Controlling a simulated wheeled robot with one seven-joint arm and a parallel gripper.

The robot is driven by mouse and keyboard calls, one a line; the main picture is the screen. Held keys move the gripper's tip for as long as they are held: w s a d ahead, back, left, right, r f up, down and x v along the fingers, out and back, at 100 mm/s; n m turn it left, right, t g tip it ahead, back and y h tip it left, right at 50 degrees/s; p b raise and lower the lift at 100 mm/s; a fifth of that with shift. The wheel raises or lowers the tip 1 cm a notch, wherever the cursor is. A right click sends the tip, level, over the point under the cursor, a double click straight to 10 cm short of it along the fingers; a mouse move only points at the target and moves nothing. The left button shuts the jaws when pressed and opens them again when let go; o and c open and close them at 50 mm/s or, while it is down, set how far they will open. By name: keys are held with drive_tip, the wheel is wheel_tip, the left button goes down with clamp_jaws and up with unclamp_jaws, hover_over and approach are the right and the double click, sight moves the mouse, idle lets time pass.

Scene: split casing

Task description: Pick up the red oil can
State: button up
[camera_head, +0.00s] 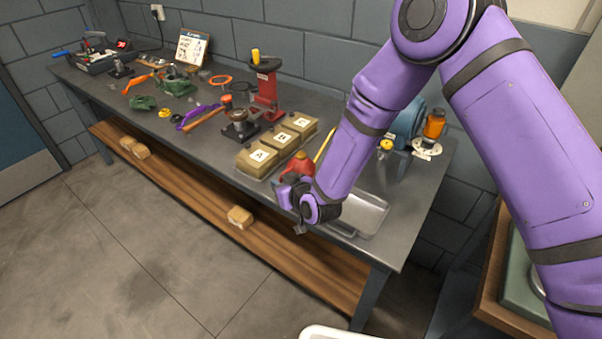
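The red oil can (301,163) stands on the workbench (413,208), right of the tan lettered boxes and behind my wrist. Its lower part is hidden by my arm. My gripper (300,229) is at the end of the purple arm, at the bench's front edge, in front of the can and a little below it in the picture. The gripper's fingers are small and mostly hidden by the wrist, so I cannot see whether they are open. I cannot tell whether any part of the arm touches the can.
Tan boxes (256,159) stand left of the can. A metal tray (366,214) lies to the right, partly behind my arm. A red press (267,88) stands at the back. An orange jar (434,124) stands far right. The floor (140,245) in front is clear.

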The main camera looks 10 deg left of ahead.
drive_tip(key=shift+w+a+f, duration=0.1)
drive_tip(key=shift+a, duration=0.05)
clamp_jaws()
wheel_tip(320, 180, up, 10)
drive_tip(key=shift+r, duration=0.1)
idle(0.7)
